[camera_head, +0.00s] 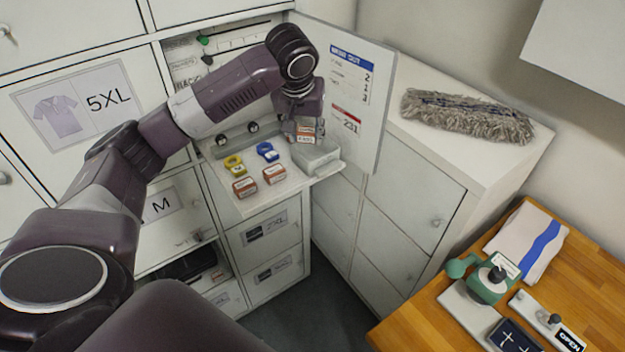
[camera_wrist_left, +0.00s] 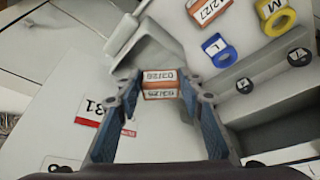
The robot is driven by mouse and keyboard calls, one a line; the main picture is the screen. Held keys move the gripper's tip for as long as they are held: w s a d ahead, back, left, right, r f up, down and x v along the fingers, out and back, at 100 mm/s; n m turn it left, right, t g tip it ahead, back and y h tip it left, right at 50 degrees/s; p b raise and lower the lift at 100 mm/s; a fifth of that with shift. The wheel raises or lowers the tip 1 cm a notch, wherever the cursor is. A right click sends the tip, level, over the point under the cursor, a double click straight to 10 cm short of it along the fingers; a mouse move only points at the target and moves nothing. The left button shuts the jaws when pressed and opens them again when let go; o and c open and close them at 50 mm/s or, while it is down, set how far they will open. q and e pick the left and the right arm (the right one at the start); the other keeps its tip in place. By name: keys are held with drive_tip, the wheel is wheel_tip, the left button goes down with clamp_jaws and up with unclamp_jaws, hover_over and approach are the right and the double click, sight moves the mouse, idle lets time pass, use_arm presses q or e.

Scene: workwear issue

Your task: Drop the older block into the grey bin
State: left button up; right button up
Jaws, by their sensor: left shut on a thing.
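My left gripper (camera_head: 303,118) is shut on an orange-and-white block (camera_head: 305,135). In the left wrist view the block (camera_wrist_left: 160,84) sits between the fingertips, its printed date upside down and hard to read. The small grey bin (camera_head: 316,158) stands at the right end of the pull-out shelf, just below the held block in the head view. The bin (camera_wrist_left: 168,42) shows beyond the block in the left wrist view. Two similar blocks lie on the shelf, one at the front left (camera_head: 244,187) and one nearer the bin (camera_head: 275,174). One shows a date ending in 27 (camera_wrist_left: 209,14).
A yellow ring (camera_head: 234,164) and a blue ring (camera_head: 267,152) lie on the shelf (camera_head: 250,205). An open door with a notice (camera_head: 358,95) stands right behind the bin. A mop head (camera_head: 468,114) lies on the white cabinet. A wooden table (camera_head: 420,325) is at lower right.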

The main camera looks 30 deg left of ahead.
use_arm(q)
drive_tip(key=shift+w+d+f, duration=0.2)
drive_tip(key=shift+w+f, duration=0.15)
drive_tip(key=shift+f, duration=0.35)
drive_tip(key=shift+s+a, duration=0.2)
drive_tip(key=shift+s, duration=0.2)
drive_tip(key=o, duration=1)
drive_tip(key=shift+w+d, duration=0.1)
drive_tip(key=shift+w, duration=0.1)
drive_tip(key=shift+s+r, duration=0.15)
drive_tip(key=v, duration=1.1)
drive_tip(key=shift+r, duration=0.3)
